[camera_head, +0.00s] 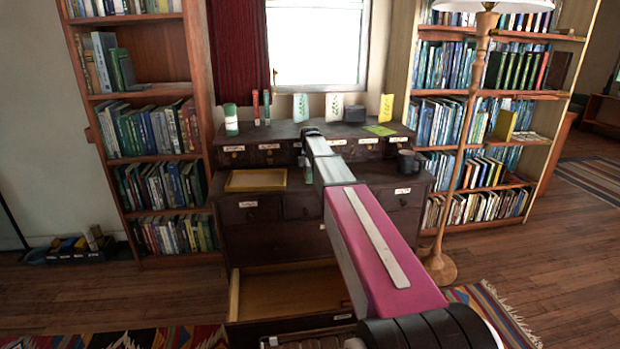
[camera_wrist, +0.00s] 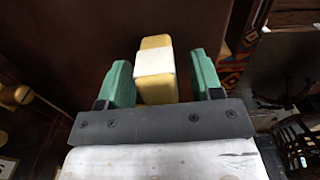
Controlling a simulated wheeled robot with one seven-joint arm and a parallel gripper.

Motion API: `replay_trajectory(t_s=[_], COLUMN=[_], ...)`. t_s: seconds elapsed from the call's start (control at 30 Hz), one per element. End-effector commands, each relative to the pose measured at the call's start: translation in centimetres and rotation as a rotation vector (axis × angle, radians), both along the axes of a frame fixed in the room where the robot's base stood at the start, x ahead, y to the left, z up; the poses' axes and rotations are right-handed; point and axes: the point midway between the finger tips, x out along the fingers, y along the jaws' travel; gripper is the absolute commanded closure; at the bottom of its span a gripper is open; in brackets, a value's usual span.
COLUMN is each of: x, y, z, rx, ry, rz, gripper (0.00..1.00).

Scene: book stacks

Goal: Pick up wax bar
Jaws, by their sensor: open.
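In the wrist view, a yellow bar with a white band around its middle, which looks like the wax bar (camera_wrist: 154,64), stands between the two green fingers of my gripper (camera_wrist: 160,62). The fingers are open, one on each side of the bar, with a narrow dark gap on the left and a wider one on the right. In the head view my arm reaches to the dark dresser (camera_head: 265,207); the wax bar cannot be made out there, and the fingers are not clear.
On the dresser are a yellow tray (camera_head: 256,180), a dark mug (camera_head: 408,161), a green-and-white cylinder (camera_head: 231,119), several upright cards and a black box (camera_head: 354,114). A lower drawer (camera_head: 290,291) is pulled out. A floor lamp (camera_head: 470,150) stands to the right. Bookcases flank the dresser.

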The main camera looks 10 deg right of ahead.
Motion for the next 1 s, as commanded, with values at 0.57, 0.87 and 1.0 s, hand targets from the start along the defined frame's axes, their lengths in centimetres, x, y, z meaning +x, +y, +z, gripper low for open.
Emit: replay_trajectory(t_s=[0.57, 0.87, 1.0], x=[0.0, 0.0, 0.1], y=[0.0, 0.0, 0.0], z=[-0.3, 0.2, 1.7], rx=[0.0, 0.0, 0.0], ry=[-0.001, -0.001, -0.003], rz=[0.0, 0.0, 0.0], gripper=[0.95, 0.95, 0.95])
